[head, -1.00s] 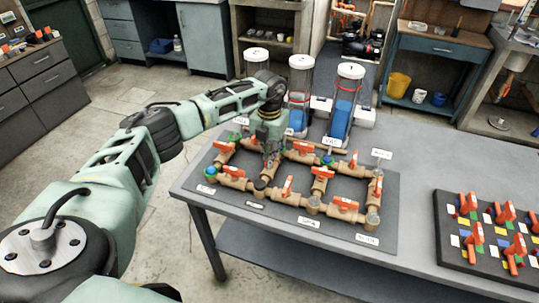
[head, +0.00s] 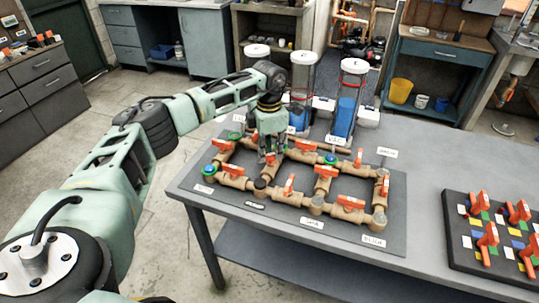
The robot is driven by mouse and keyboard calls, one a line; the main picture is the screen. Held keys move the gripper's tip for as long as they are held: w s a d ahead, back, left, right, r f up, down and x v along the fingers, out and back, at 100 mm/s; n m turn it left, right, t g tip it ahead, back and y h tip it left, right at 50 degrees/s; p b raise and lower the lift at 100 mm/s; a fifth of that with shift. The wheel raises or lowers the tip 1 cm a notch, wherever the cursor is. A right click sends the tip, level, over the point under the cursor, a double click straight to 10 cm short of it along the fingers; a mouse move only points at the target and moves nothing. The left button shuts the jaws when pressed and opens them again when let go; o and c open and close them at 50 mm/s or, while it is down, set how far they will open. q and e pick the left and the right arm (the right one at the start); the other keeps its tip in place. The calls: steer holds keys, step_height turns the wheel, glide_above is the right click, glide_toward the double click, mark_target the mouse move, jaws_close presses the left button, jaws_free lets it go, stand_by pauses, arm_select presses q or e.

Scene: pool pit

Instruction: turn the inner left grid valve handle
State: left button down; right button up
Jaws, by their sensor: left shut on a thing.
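The brass pipe grid (head: 262,185) lies on a dark board on the grey table, with several red-orange valve handles on it. My left arm reaches in from the left. My left gripper (head: 270,155) points down over the left inner part of the grid and is shut on the inner left valve handle (head: 271,158). The fingers cover most of that handle, so its exact angle is hard to tell. Other red handles show at the front (head: 289,184) and in the middle (head: 324,169). My right gripper is not in view.
Clear cylinders with blue liquid (head: 346,110) stand behind the grid. A second board with red handles and coloured squares (head: 492,235) lies at the right. The table (head: 425,165) is bare between the boards. Small white labels (head: 312,222) edge the grid.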

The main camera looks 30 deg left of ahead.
arm_select(q)
steer(key=m+b, duration=0.1)
steer(key=m, duration=0.2)
steer(key=shift+w+a+m, duration=0.1)
steer(key=shift+w+m, duration=0.05)
steer(key=shift+m, duration=0.15)
steer(key=shift+w+m+b, duration=0.1)
steer(key=shift+m+b, duration=0.35)
steer(key=shift+m, duration=1.45)
steer(key=shift+r, duration=0.1)
steer(key=c, duration=1.8)
jaws_free()
steer(key=shift+c, duration=0.2)
step_height(320, 180, up, 12)
